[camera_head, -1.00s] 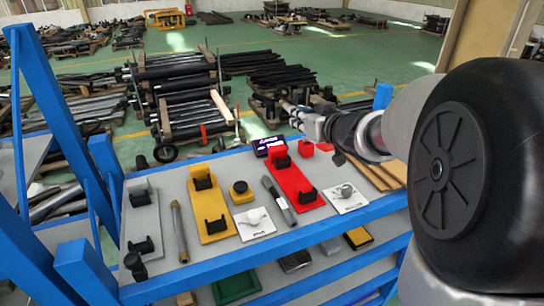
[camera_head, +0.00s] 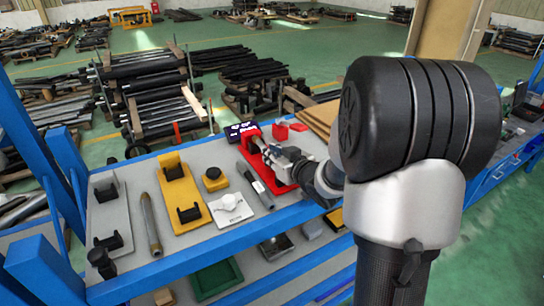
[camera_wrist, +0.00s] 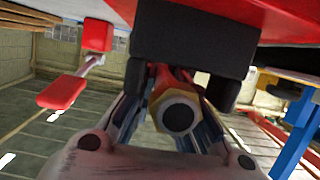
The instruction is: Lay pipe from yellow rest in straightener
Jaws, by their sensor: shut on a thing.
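The yellow rest (camera_head: 192,205) has two black supports and nothing lies across them. The red stand (camera_head: 284,188) is to its right, partly hidden by my gripper and arm. My gripper (camera_head: 268,150) is low over the red stand, shut on a pipe. In the wrist view, the pipe's end shows as a brass-coloured hexagonal collar with a dark bore (camera_wrist: 178,116), between the fingers (camera_wrist: 176,95). A black block is just above it in that view. I cannot tell whether the pipe touches the stand. Which thing is the straightener is not clear.
A grey stand (camera_head: 106,212), a brownish rod (camera_head: 150,225) and a grey tube (camera_head: 256,186) lie on the blue-framed shelf. A yellow block with a black top (camera_head: 214,180) and a white card (camera_head: 229,210) sit between. A dark sign (camera_head: 240,130) stands behind.

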